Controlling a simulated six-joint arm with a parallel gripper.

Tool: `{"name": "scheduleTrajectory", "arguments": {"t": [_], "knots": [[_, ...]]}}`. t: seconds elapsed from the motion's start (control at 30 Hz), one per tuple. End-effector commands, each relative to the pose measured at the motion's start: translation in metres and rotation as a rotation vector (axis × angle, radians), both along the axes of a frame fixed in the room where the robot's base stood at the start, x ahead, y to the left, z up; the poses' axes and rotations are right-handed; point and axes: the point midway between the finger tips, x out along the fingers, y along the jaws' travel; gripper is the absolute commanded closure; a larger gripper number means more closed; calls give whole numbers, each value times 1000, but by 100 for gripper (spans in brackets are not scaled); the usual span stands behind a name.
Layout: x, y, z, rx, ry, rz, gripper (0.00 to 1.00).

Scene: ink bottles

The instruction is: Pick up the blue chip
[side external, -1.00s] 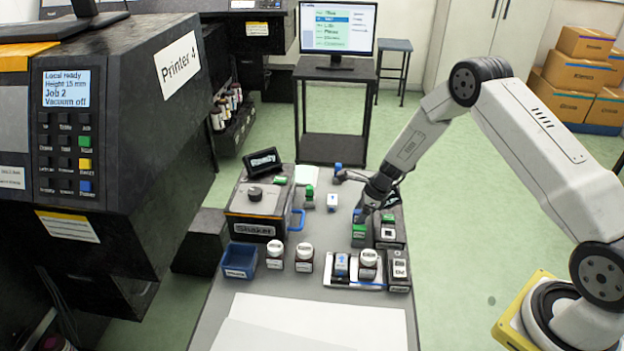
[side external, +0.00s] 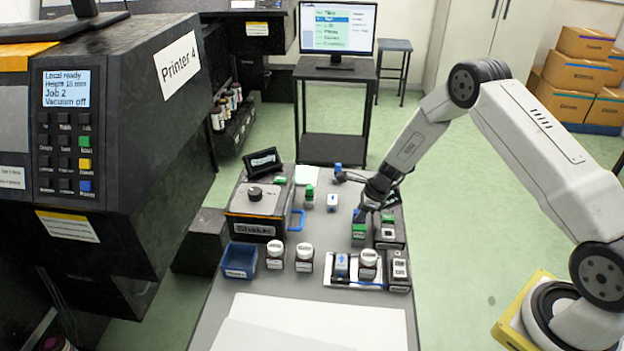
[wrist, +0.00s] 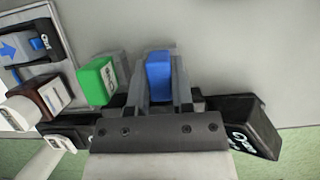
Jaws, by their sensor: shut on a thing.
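The blue chip (wrist: 158,76) is a small blue block. In the wrist view it sits between the two grey fingers of my gripper (wrist: 160,88), which is shut on it. In the side external view my gripper (side external: 361,211) points down over the right part of the table, and only a little blue shows at its tip. The fingers hide the chip's sides, and I cannot tell whether its underside touches anything.
A green-topped block (wrist: 97,82) stands close left of my gripper; a dark labelled holder (wrist: 255,132) is to its right. A tray (side external: 330,279) with a blue-marked block and white-capped bottle, and an empty-looking blue bin (side external: 239,261), stand nearer the front. White sheets (side external: 310,325) cover the front.

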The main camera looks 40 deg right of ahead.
Motion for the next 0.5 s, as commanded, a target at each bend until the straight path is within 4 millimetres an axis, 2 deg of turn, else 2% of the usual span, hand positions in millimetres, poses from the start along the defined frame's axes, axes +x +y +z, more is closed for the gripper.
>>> {"name": "scheduleTrajectory", "arguments": {"t": [0.27, 0.5], "knots": [[0, 0, 2, 0, -1, 0, 100], [0, 0, 15, 0, -2, 1, 100]]}}
